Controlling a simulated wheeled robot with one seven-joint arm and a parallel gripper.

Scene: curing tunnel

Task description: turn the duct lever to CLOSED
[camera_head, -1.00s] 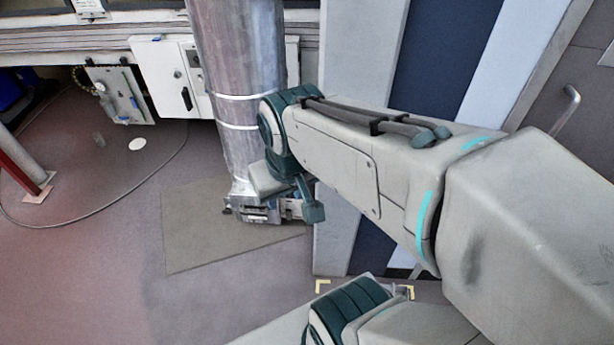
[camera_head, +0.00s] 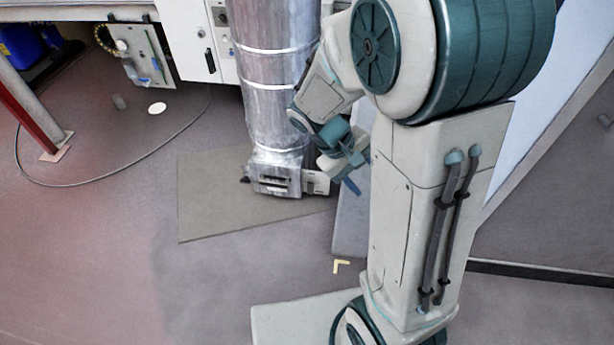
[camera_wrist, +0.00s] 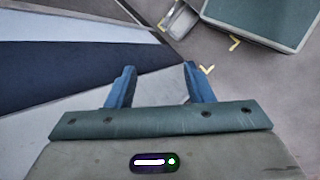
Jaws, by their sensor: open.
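The silver duct (camera_head: 277,80) stands upright in the head view, left of my arm. At its foot is a metal damper box (camera_head: 272,182) with dark slots and a pale plate on its right side. I cannot make out the lever or its CLOSED mark at this size. My gripper (camera_head: 352,187) is to the right of the box, apart from it, with a blue finger pointing down. In the wrist view my gripper (camera_wrist: 158,75) has its two blue fingers spread with nothing between them. The duct is not in that view.
A tan mat (camera_head: 215,215) lies under the duct's foot. White cabinets (camera_head: 200,40) and a hanging panel (camera_head: 143,58) stand behind. A cable (camera_head: 110,172) curves over the floor at left, near a red post (camera_head: 27,118). The floor in front of the mat is clear.

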